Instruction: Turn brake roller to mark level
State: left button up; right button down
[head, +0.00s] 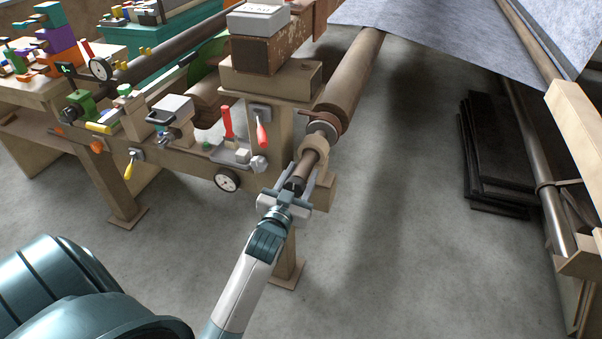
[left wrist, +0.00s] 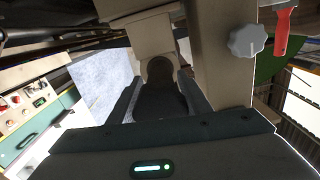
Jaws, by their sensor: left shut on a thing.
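The brake roller (head: 352,80) is a brown cylinder running back from the bench end, with grey felt at its far end. My left gripper (head: 298,185) is shut on this shaft end, one finger on each side. In the left wrist view the shaft end (left wrist: 160,85) sits between the dark fingers below a tan block. I cannot make out a level mark on the roller. My right gripper does not show.
Left of the roller stands a wooden bench frame (head: 190,170) with red-handled tools (head: 227,122), a dial gauge (head: 227,180) and a grey knob (head: 259,163). Grey felt (head: 470,35) spans the upper right. Dark stacked sheets (head: 500,150) lie at right. The middle floor is clear.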

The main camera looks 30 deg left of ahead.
pick_arm(q)
jog(key=m+p, duration=0.2)
jog(key=shift+r+m, duration=0.15)
jog(key=shift+m, duration=0.25)
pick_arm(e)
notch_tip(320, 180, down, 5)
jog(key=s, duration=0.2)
pick_arm(q)
jog(key=m+p, duration=0.2)
jog(key=shift+m, duration=0.3)
jog(key=m+p, duration=0.1)
jog(key=m, duration=0.2)
jog(key=shift+a+m, duration=0.1)
jog(key=shift+m, duration=0.2)
jog(key=m+p, duration=0.1)
jog(key=m, duration=0.2)
jog(key=shift+m, duration=0.3)
jog(key=shift+m+p, duration=0.5)
jog(key=shift+m, duration=1.5)
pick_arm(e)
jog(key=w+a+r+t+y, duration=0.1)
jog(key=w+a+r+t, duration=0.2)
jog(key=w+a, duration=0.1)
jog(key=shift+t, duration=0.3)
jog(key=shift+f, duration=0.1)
pick_arm(q)
jog(key=o, duration=1.1)
jog(key=shift+c, duration=0.2)
